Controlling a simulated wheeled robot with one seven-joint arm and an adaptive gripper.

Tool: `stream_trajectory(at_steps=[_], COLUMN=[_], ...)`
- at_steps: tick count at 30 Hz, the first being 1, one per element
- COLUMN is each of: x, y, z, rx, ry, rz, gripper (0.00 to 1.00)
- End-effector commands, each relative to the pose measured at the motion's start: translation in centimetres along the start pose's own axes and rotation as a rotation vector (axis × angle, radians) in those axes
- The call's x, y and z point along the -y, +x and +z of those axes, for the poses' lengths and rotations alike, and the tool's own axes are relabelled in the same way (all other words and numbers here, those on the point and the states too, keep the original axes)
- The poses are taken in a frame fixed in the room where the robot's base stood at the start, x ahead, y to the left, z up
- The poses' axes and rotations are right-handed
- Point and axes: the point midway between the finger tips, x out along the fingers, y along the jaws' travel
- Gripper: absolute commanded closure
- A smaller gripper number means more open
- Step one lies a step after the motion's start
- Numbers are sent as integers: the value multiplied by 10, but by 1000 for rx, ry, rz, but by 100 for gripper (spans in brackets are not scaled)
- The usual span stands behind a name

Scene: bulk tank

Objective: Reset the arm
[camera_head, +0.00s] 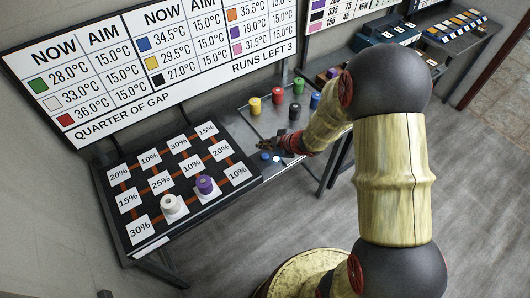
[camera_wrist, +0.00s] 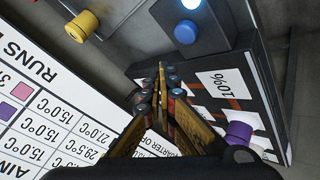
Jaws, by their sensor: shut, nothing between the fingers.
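My gripper (camera_head: 291,143) is over the bench near the right end of the black percent board (camera_head: 240,150), with my arm reaching in from the right. In the wrist view its fingers (camera_wrist: 161,72) are closed together with nothing between them. A white cylinder (camera_head: 169,203) and a purple cylinder (camera_head: 205,185) stand upright on the board's front part. The purple cylinder (camera_wrist: 238,135) also shows in the wrist view at the lower right. The gripper is apart from both cylinders.
A large NOW/AIM sign (camera_head: 150,65) rises behind. A blue button (camera_wrist: 186,32) lies near the gripper. Dark boxes (camera_head: 385,70) stand at the back right. The floor in front is clear.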

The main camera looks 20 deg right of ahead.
Motion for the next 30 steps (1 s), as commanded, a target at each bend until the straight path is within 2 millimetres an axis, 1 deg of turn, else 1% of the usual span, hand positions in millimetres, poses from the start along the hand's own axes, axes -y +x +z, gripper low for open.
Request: stream_trajectory(at_steps=[1,4,22,23,26,29,30], x=[-4,-7,-6,-5,0,18,22], y=[-6,-10,-9,-9,-11,-24,-36], z=[-4,-7,-4,-1,23,67,83], rx=[0,0,9,21,112,283,363], ry=[0,0,9,14,68,199,264], rz=[0,0,-3,-6,-15,-32,-28], gripper=[100,100,100,100,100,100,100])
